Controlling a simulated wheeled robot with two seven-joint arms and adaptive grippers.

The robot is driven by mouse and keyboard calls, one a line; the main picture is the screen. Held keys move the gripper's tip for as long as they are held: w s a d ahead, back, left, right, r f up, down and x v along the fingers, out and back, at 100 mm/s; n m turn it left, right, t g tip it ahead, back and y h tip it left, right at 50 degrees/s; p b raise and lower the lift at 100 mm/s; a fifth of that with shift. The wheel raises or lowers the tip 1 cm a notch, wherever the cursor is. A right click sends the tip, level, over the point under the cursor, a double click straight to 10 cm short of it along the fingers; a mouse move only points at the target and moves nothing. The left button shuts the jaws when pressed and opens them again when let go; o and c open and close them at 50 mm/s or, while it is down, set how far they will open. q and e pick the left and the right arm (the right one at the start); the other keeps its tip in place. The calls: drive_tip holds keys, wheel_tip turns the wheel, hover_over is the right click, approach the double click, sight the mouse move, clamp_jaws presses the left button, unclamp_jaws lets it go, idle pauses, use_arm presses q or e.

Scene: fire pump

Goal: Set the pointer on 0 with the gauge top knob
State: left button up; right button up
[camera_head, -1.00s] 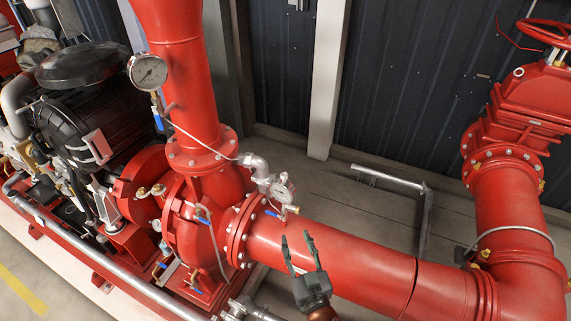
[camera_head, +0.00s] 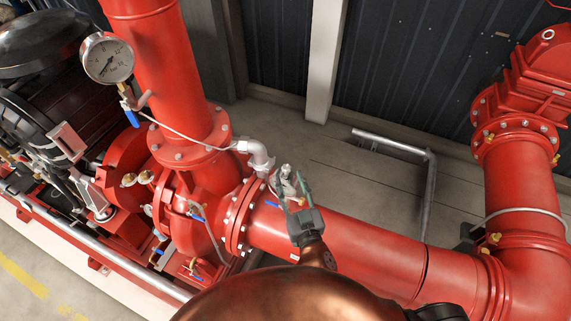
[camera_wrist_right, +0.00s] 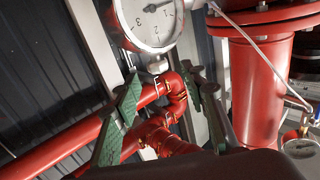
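The small round gauge (camera_wrist_right: 148,22) has a white dial and hangs upside down at the top of the right wrist view, its upper part cut off. Its figures 1, 2 and 3 show; a dark pointer shows partly, and its 0 mark is not visible. The silver top knob (camera_wrist_right: 158,66) shows just below the dial there. In the head view the knob (camera_head: 286,170) is tiny, and the gauge is mostly behind my gripper. My right gripper (camera_wrist_right: 160,80) is open and empty, its green-grey fingers on either side of the knob's line. It also shows in the head view (camera_head: 290,186). My left gripper is out of view.
A larger gauge (camera_head: 108,58) with a blue-handled valve stands at the upper left. A thick red pipe (camera_head: 370,250) runs below my gripper. A silver elbow pipe (camera_head: 257,155) and a flange (camera_head: 238,220) are close by on the left.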

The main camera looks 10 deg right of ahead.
sight(288, 172)
drive_tip(key=w, duration=0.4)
drive_tip(key=shift+w+p, duration=0.35)
drive_tip(key=shift+p, duration=0.05)
drive_tip(key=shift+w+a, duration=0.15)
drive_tip(key=shift+w, duration=0.15)
drive_tip(key=shift+w+f, duration=0.15)
drive_tip(key=shift+w, duration=0.05)
